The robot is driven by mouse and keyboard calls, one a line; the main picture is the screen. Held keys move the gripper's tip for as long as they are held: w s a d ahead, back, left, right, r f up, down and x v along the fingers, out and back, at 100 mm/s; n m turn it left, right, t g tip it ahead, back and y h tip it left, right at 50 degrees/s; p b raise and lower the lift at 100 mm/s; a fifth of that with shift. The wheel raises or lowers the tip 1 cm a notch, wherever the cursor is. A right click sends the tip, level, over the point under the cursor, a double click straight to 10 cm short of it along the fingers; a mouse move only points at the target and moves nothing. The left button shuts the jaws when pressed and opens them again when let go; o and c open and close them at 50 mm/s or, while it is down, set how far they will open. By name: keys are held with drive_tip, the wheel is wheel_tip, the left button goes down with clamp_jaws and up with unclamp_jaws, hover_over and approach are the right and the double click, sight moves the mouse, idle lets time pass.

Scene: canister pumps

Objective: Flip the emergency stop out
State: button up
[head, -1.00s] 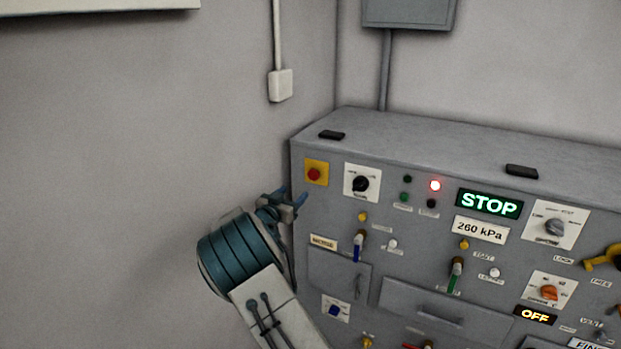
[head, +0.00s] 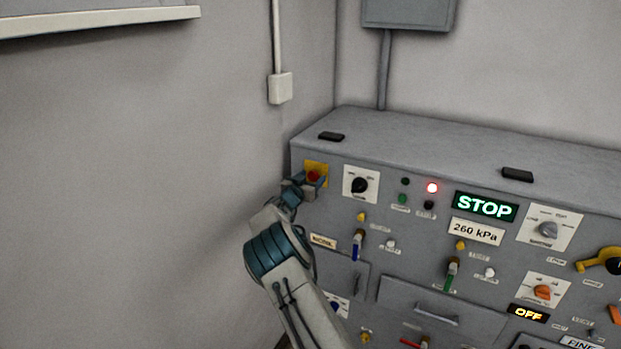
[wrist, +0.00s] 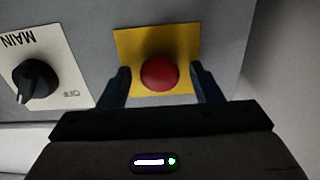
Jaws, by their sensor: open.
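The emergency stop is a round red button (wrist: 159,72) on a yellow plate (wrist: 126,42), at the upper left of the grey panel. In the head view the red button (head: 313,176) is partly hidden by my gripper (head: 307,183). In the wrist view my gripper (wrist: 159,80) is open, with one dark blue finger on each side of the button. A small gap shows between each finger and the button. I cannot tell how far the fingertips are from the plate.
A black MAIN rotary knob (wrist: 35,80) on a white plate sits beside the stop; it also shows in the head view (head: 359,185). A blue-handled lever (head: 357,246) is below. A green STOP display (head: 486,206) is lit.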

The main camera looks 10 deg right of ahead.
drive_tip(key=shift+c, duration=0.3)
clamp_jaws()
drive_tip(key=shift+b+v, duration=0.7)
drive_tip(key=shift+v, duration=0.1)
drive_tip(key=shift+f, duration=0.1)
drive_tip(key=shift+c, duration=0.6)
unclamp_jaws()
drive_tip(key=shift+a, duration=0.1)
drive_tip(key=shift+o, duration=0.9)
drive_tip(key=shift+s+a, duration=0.1)
drive_tip(key=shift+d, duration=0.2)
